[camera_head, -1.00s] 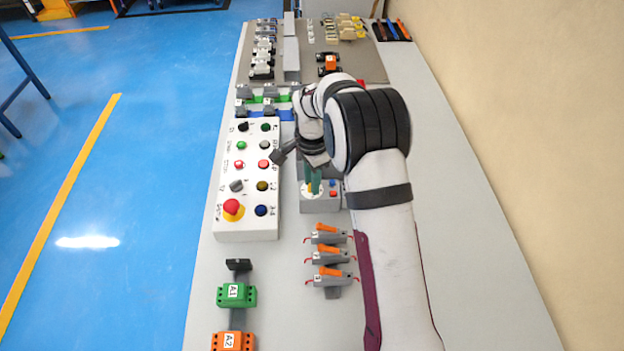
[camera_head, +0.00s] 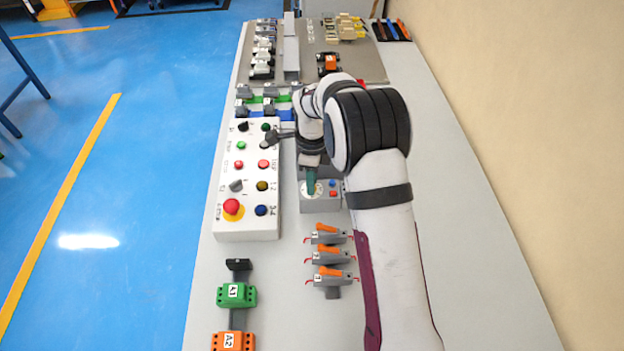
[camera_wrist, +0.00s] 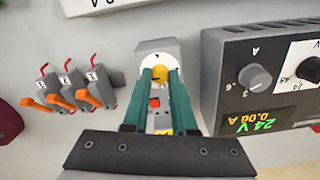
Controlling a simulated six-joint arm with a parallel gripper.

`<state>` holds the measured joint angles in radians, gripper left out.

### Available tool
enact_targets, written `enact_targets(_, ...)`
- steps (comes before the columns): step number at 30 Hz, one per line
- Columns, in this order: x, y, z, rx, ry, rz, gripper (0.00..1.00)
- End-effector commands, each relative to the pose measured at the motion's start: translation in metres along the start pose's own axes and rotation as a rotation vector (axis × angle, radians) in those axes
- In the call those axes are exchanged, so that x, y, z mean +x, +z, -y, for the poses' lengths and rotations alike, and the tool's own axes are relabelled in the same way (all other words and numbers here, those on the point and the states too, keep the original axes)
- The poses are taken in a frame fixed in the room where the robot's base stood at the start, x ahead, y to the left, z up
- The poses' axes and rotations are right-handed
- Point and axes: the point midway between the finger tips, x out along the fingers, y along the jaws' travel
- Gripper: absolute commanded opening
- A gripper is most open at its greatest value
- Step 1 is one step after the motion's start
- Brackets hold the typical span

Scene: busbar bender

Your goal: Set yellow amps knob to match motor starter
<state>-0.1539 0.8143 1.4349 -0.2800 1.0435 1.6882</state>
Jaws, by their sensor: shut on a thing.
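The yellow knob (camera_wrist: 158,75) is on a white dial on top of a small grey box (camera_wrist: 154,48), likely the motor starter. The box also shows in the head view (camera_head: 333,204). My gripper (camera_wrist: 160,73) reaches down over the dial with its green fingers on either side of the knob, shut on it. In the head view my gripper (camera_head: 311,190) stands over the left part of the box, and the knob is hidden there. The dial's scale is too small to read.
Several orange-levered grey parts (camera_wrist: 82,92) are on the other side. A white button panel (camera_head: 248,190) is left of my gripper. The table's front right is clear.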

Motion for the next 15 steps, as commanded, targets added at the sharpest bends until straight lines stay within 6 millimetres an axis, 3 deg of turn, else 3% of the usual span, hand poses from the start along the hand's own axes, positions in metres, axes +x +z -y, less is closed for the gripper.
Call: enact_targets(15,-0.0003,-0.0001,-0.0003,0.036,0.001,0.0,0.0)
